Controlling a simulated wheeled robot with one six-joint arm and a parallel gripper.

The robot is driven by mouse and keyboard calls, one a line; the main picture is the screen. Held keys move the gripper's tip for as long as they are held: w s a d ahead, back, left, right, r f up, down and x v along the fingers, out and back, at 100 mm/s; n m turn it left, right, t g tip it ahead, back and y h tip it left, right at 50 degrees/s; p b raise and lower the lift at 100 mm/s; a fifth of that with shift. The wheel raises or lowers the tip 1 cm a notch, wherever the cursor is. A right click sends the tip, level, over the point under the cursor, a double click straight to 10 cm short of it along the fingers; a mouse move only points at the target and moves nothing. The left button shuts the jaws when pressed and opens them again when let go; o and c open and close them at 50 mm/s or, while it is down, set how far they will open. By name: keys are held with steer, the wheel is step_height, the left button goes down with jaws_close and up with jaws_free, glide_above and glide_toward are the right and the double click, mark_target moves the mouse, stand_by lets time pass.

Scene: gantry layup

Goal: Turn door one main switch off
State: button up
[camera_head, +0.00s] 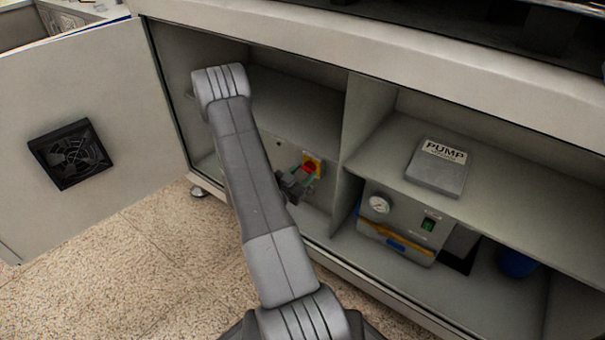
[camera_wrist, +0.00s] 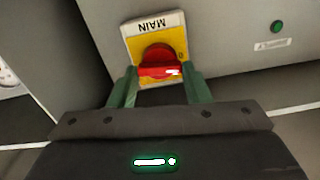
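The main switch is a red rotary knob (camera_wrist: 160,62) on a yellow plate (camera_wrist: 130,44) with a white MAIN label that reads upside down in the wrist view. The red knob also shows in the head view (camera_head: 308,168), on the grey panel inside the left compartment. My gripper (camera_wrist: 160,78) has its two green fingers one on each side of the knob's red handle bar, which lies roughly level in the wrist view. The fingers are apart with the bar between them. I cannot tell whether they press on it. In the head view my gripper (camera_head: 304,176) is partly hidden by my arm.
The cabinet door (camera_head: 85,130) with a black fan grille stands open at the left. A divider (camera_head: 358,118) separates the right compartment, holding a PUMP-labelled box (camera_head: 438,168) and a gauge unit (camera_head: 398,222). A green button (camera_wrist: 277,27) sits beside the switch.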

steer(key=c, duration=0.4)
steer(key=shift+n, duration=0.8)
steer(key=o, duration=1)
steer(key=p+v, duration=0.2)
steer(key=v, duration=1.1)
steer(key=shift+s+a+p, duration=0.25)
steer(key=shift+s+p, duration=0.05)
steer(key=shift+p, duration=0.1)
